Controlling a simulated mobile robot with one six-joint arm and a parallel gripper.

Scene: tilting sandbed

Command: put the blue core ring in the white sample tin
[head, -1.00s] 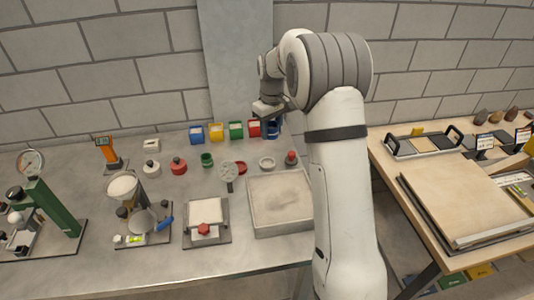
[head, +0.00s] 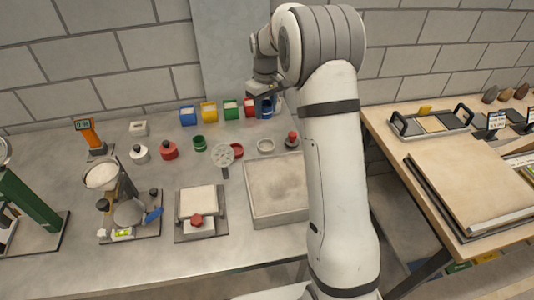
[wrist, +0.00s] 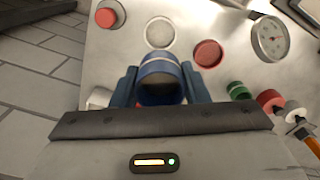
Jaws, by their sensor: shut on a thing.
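My gripper (wrist: 160,82) is shut on the blue core ring (wrist: 160,66), which sits between the two blue fingers. In the head view, my gripper (head: 264,97) is at the back of the bench, and a blue shape below it looks like the ring (head: 264,108). The white sample tin (head: 265,146) is a low, round, open dish on the bench, nearer the camera than my gripper. It also shows in the wrist view (wrist: 160,32), just beyond the ring and apart from it.
A red dish (head: 237,150) and a red-topped item (head: 291,140) flank the tin. A round gauge (head: 223,155) lies to the left. A sand tray (head: 277,215) is in front. Coloured bins (head: 208,113) line the wall side.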

